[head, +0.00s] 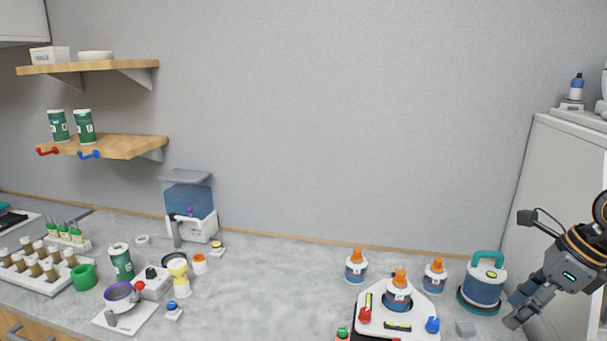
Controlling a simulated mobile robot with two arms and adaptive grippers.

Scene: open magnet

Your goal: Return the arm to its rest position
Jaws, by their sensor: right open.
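My right gripper (516,308) is at the lower right, with its arm coming in from the right edge. It is open, its fingers point down and left, and I see nothing between them. It is just right of a blue jar with a teal handle (484,284); I cannot tell whether they touch. My left gripper is not in view.
A tall white cabinet (560,165) rises behind my right arm. The middle counter (270,290) is clear; several lab items crowd the left.

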